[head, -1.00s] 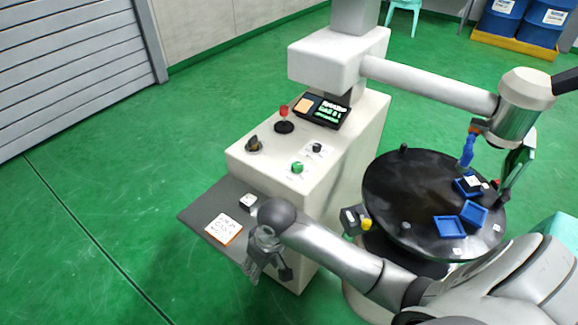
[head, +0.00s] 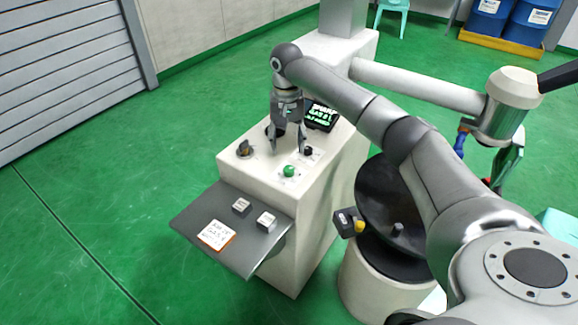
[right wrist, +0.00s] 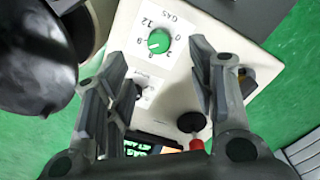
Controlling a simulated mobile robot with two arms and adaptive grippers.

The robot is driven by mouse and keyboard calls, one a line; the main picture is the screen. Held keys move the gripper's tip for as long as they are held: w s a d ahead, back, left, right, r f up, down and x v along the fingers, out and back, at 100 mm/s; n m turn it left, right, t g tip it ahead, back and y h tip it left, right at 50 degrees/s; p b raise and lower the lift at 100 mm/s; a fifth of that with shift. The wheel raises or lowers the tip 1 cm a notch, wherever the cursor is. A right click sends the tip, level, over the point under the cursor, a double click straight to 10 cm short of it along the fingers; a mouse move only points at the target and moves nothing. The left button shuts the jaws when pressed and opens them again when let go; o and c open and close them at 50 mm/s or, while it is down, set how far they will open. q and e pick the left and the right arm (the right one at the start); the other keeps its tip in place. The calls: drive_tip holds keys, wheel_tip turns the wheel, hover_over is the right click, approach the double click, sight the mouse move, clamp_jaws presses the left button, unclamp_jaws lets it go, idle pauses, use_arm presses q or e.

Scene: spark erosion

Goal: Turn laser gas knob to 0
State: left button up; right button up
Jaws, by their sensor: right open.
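The green gas knob (head: 289,171) sits on the slanted top of the white console. In the right wrist view the gas knob (right wrist: 159,41) sits on a white dial label reading "GAS", with numbers around it. Its exact pointer setting is too small to tell. My right gripper (head: 287,150) is open and empty, pointing down over the console, just behind the knob in the head view. In the right wrist view the knob shows between the spread fingertips, apart from both. My left gripper is not in view.
A dark knob (head: 245,148) stands left on the console, and a small black knob (head: 308,151) right. A red-topped lever (right wrist: 196,143) and a lit display (head: 320,114) are close to the gripper. A grey shelf (head: 190,213) with switches juts out in front. A black turntable (head: 375,190) stands right.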

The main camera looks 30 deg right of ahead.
sight(289, 169)
drive_tip(key=f, duration=1)
drive_tip(key=shift+w+d, duration=0.15)
drive_tip(key=shift+d, duration=0.15)
drive_tip(key=shift+p, duration=0.3)
drive_tip(key=c, duration=1)
